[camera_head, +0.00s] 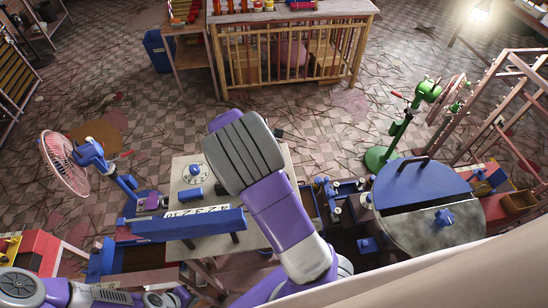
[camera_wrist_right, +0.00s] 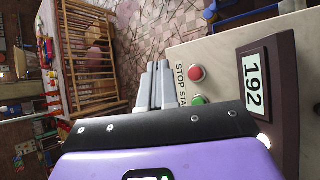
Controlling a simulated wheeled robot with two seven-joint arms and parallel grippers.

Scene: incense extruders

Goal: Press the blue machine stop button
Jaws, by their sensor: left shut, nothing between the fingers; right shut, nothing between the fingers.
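In the right wrist view, a red button (camera_wrist_right: 196,73) marked STOP sits on a pale panel (camera_wrist_right: 225,55). A green button (camera_wrist_right: 199,100) marked START is just below it, partly covered by my wrist. My right gripper (camera_wrist_right: 158,66) is shut and empty. Its grey fingers show left of the STOP lettering, apart from the red button in the picture; their height over the panel is unclear. My left gripper (camera_head: 183,294) is shut and empty at the bottom left edge.
A dark box with a display reading 192 (camera_wrist_right: 254,84) stands right of the buttons. A round blue-and-grey machine (camera_head: 425,190) and a green stand (camera_head: 405,125) are at the right. A pink fan (camera_head: 64,163) is at the left. Tiled floor is open behind the table.

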